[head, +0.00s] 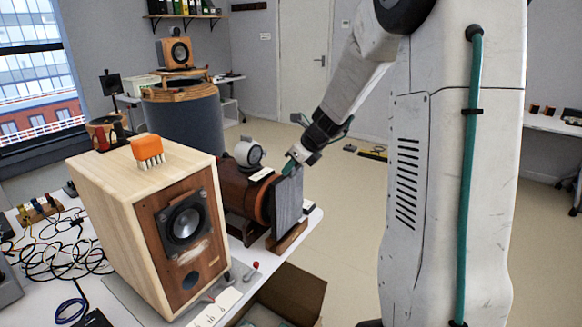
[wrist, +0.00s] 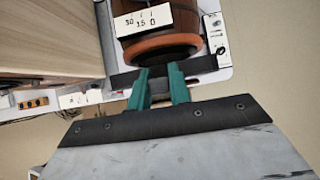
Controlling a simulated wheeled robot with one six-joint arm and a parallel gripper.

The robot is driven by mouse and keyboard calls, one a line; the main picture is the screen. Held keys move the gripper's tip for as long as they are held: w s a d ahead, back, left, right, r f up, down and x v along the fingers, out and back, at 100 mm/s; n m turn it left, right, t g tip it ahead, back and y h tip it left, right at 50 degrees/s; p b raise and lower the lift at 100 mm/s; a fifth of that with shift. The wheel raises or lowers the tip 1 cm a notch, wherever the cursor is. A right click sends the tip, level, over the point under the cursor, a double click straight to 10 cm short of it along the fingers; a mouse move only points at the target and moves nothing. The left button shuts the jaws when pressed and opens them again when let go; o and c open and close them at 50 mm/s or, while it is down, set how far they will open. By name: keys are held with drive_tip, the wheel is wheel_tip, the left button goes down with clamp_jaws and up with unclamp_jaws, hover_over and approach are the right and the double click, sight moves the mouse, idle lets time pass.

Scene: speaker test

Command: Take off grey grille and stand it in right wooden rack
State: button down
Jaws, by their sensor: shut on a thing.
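The grey grille (head: 287,205) stands upright at the right end of the table, apart from the speaker. Its lower edge is at the wooden rack (head: 291,239); I cannot tell whether it rests fully in it. My gripper (head: 288,168) is at the grille's top edge. In the wrist view, the teal fingers of my gripper (wrist: 161,74) are shut on the grille (wrist: 201,65), seen edge-on as a dark bar. The wooden speaker (head: 140,215) stands to the left with its front bare, showing a dark round driver (head: 186,224).
A brown drum (head: 240,192) with an orange rim stands just left of the grille, very close. An orange brush (head: 147,150) lies on the speaker. Tangled cables (head: 55,245) cover the table's left. An open cardboard box (head: 290,292) sits below the front edge.

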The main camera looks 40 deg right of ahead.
sight(294, 175)
drive_tip(key=shift+f, duration=2.05)
idle(1.8)
drive_tip(key=c, duration=1.2)
unclamp_jaws()
drive_tip(key=v, duration=0.7)
drive_tip(key=shift+s+r, duration=0.2)
drive_tip(key=shift+r, duration=0.1)
drive_tip(key=shift+d, duration=0.1)
